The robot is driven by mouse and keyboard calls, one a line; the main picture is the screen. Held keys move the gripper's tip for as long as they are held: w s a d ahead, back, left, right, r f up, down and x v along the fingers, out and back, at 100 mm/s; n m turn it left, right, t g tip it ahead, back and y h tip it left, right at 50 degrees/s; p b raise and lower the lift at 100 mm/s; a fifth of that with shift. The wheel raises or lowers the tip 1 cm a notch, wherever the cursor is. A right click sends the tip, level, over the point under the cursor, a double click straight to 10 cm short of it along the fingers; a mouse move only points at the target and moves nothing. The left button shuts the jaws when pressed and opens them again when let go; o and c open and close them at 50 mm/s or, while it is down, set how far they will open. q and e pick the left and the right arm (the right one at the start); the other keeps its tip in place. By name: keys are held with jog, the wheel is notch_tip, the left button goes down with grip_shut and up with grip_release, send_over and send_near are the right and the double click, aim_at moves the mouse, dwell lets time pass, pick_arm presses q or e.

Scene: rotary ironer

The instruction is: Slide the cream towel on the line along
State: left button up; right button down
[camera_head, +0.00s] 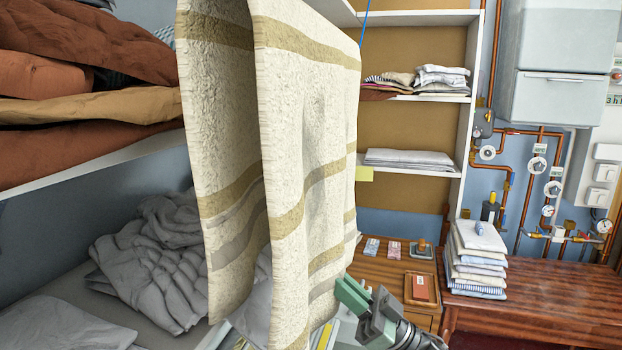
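The cream towel (310,150) hangs in two layers in the middle of the view, with tan and grey stripes. Its top and the place where it hangs are out of the picture. A thin blue line (364,22) shows just right of the towel's top. My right gripper (345,291), with green fingers, comes in from the lower right. Its fingertips are at the towel's lower right edge. I cannot tell whether they touch or grip the cloth. My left gripper is not in view.
A shelf (100,155) with brown and orange cloths stands at left, above crumpled grey laundry (155,260). White shelves (412,98) with folded linen stand behind. A folded stack (478,262) sits on the wooden table (545,300) at right, beneath copper pipes (508,185).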

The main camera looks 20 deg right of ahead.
aim_at(279, 344)
jog(key=shift+s+a, duration=0.1)
jog(key=shift+s+a+p, duration=0.65)
jog(key=shift+s+a, duration=0.25)
jog(key=shift+s, duration=0.25)
jog(key=shift+s+a+p, duration=0.65)
jog(key=shift+s+a, duration=0.2)
jog(key=shift+s, duration=0.3)
jog(key=shift+s+a+p, duration=0.3)
jog(key=shift+s+a, duration=0.05)
jog(key=shift+s, duration=0.1)
jog(key=shift+s+a+p, duration=0.4)
jog(key=shift+s+a, duration=0.35)
jog(key=shift+s, duration=0.25)
jog(key=shift+s+a+p, duration=0.4)
jog(key=shift+s+a, duration=0.3)
jog(key=shift+s, duration=0.25)
jog(key=shift+s+a+p, duration=0.3)
jog(key=shift+s+a, duration=0.3)
jog(key=shift+s, duration=0.25)
jog(key=shift+s+a+p, duration=0.3)
jog(key=shift+s+a, duration=0.3)
jog(key=shift+s, duration=0.2)
jog(key=shift+s+a, duration=0.6)
jog(key=shift+s, duration=0.15)
